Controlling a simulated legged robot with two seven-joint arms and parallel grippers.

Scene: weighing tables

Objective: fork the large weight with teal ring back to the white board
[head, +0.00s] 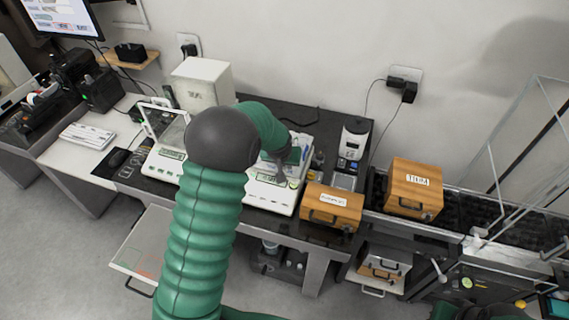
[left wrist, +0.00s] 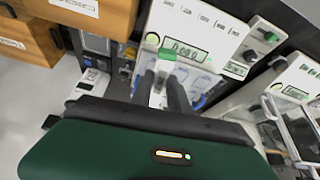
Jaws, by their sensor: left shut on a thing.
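My left gripper (head: 284,168) reaches down over the front of a white balance (head: 257,193), beside its display. In the left wrist view, my left gripper (left wrist: 166,92) is shut on a slim pale tool with a green end (left wrist: 167,54), perhaps the fork. The tool lies near the balance's lit display (left wrist: 186,50). A white surface with blue edges (left wrist: 208,80) lies beside the fingers; I cannot tell if it is the white board. I cannot make out the large weight with the teal ring.
Wooden boxes (head: 331,206) (head: 413,188) stand right of the balance. Another balance with a glass shield (head: 165,160) is at the left. An open drawer (head: 140,243) juts out below the table.

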